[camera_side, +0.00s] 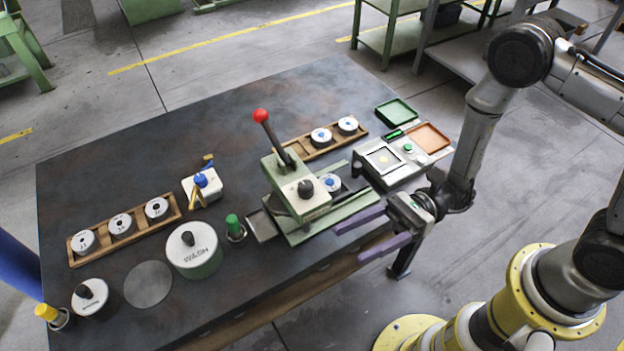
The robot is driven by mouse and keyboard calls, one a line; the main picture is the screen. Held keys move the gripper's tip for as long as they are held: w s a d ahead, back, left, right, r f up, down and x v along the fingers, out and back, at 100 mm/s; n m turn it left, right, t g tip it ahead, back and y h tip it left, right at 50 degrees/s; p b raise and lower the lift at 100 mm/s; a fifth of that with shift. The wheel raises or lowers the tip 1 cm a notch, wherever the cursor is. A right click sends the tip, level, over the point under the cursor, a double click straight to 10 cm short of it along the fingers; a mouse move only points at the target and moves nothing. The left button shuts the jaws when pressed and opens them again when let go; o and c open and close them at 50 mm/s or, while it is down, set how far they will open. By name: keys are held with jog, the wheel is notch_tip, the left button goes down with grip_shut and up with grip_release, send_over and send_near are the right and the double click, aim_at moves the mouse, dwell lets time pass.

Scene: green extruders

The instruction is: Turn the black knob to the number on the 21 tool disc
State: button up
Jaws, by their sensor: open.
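A black knob (306,188) stands on the pale top plate of the green extruder press (318,222) in the middle of the table. A round disc with a blue centre (331,183) sits just right of the knob, at the press. My gripper (350,244) has two purple fingers. They are spread apart and empty, in front of and to the right of the press, and point left. The knob is apart from the fingers. The numbers on the discs and any marks around the knob are too small to read.
A lever with a red ball (261,116) rises from the press. A wooden rack (322,140) with two blue-centred discs stands behind it; another rack (122,228) with three discs lies left. A WASH pot (193,249) stands front left. A panel with trays (392,160) stands right.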

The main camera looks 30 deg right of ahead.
jog(key=s+a+n+g+h, duration=0.1)
jog(key=s+n+g+h, duration=0.15)
jog(key=n+g, duration=0.4)
notch_tip(320, 180, up, 12)
jog(key=n+t+h, duration=0.6)
jog(key=n+h, duration=0.8)
jog(key=h, duration=0.2)
send_over(306, 185)
notch_tip(306, 185, down, 13)
jog(key=shift+f, duration=0.15)
